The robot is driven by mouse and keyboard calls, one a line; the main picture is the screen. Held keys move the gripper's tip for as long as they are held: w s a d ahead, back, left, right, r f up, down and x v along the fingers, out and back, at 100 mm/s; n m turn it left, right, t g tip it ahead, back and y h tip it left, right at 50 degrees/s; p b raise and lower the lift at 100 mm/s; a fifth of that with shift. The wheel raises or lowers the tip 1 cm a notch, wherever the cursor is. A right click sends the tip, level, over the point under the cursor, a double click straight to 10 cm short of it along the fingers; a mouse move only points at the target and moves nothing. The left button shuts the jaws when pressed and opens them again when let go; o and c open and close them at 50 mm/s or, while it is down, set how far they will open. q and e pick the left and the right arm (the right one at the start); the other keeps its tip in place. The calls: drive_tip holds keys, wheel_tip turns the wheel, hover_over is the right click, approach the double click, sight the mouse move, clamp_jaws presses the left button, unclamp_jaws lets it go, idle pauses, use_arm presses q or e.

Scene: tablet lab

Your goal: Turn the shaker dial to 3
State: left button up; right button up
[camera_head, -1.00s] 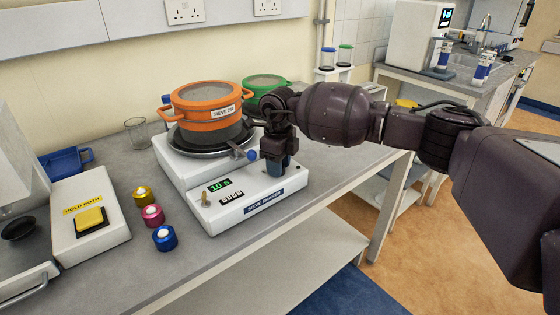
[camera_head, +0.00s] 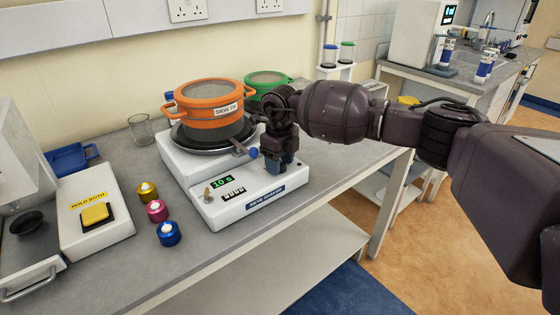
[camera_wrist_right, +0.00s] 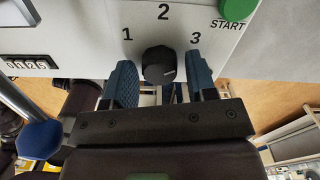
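The sieve shaker (camera_head: 250,205) is a white machine on the bench with a green display reading 10 s. Its dial (camera_wrist_right: 160,63) is a black knob below the printed numbers 1, 2 and 3 in the right wrist view. A small pale mark shows on the knob, but I cannot tell surely which number it points to. My right gripper (camera_wrist_right: 161,82) is open, with one blue finger on each side of the dial and narrow gaps showing. In the head view the right gripper (camera_head: 280,160) hides the dial. My left gripper is not in view.
An orange sieve pot (camera_head: 209,108) sits on the shaker, and a blue-ended lever (camera_head: 253,152) is close to my gripper. A green START button (camera_wrist_right: 238,8) is beside the 3. Gold, pink and blue knobs (camera_head: 169,233) and a yellow-button box (camera_head: 95,214) stand at left.

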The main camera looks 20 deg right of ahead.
drive_tip(key=shift+o, duration=0.6)
drive_tip(key=shift+r, duration=0.1)
wheel_tip(320, 180, up, 11)
drive_tip(key=shift+p, duration=0.3)
drive_tip(key=shift+f, duration=0.25)
